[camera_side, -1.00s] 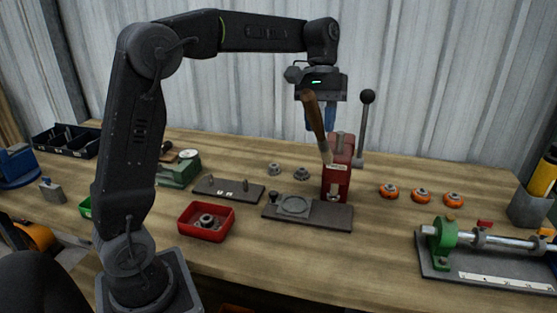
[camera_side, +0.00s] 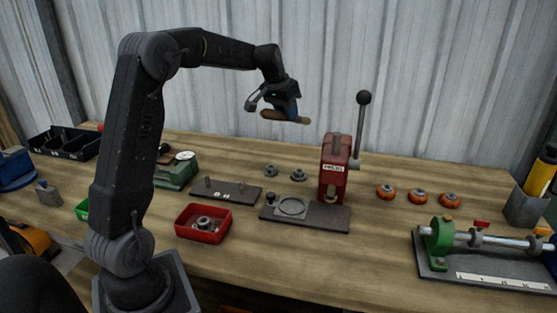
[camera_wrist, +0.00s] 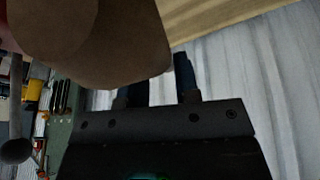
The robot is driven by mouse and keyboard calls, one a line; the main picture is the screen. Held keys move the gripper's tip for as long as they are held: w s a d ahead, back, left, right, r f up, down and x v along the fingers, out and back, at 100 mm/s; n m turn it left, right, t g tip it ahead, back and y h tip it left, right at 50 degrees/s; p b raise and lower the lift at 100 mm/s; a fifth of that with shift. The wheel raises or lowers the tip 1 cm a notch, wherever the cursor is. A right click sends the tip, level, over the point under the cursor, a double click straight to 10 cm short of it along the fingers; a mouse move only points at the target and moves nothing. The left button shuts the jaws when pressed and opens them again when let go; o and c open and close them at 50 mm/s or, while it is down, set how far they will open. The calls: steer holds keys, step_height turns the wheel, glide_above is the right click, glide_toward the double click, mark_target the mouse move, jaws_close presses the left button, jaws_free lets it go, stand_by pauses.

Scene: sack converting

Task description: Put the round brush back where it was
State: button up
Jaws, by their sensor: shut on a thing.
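My gripper (camera_side: 290,108) is high above the bench, left of the red press, and shut on a brown wooden-handled tool that looks like the round brush (camera_side: 272,115). The brush lies nearly level across the fingers, and its right end looks paler. I cannot make out bristles. In the wrist view the brush (camera_wrist: 95,45) is a large brown shape at upper left, partly covering the blue fingers (camera_wrist: 162,88). No spot for the brush can be told apart in these views.
Orange rings (camera_side: 417,196) and a shaft fixture (camera_side: 485,250) are at right. Bare wood lies between.

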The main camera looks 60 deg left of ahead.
steer(key=s+a+f+m+t, duration=0.2)
steer(key=a+f, duration=0.4)
steer(key=a, duration=0.5)
steer(key=s+a+f+m+t, duration=0.2)
steer(key=a+f, duration=0.4)
steer(key=a, duration=0.4)
steer(key=shift+h, duration=0.3)
steer(key=w+d+f, duration=0.1)
steer(key=w+f, duration=0.1)
steer(key=w, duration=0.1)
steer(key=w+d+f, duration=0.1)
steer(key=w+f, duration=0.1)
steer(key=w, duration=0.1)
steer(key=w+d+f, duration=0.1)
steer(key=w+f, duration=0.1)
steer(key=w, duration=0.2)
steer(key=shift+w+d+f, duration=0.1)
steer(key=shift+d+f, duration=0.3)
steer(key=shift+w+f, duration=0.1)
steer(key=shift+f, duration=1.95)
steer(key=shift+f, duration=0.15)
steer(key=o, duration=1)
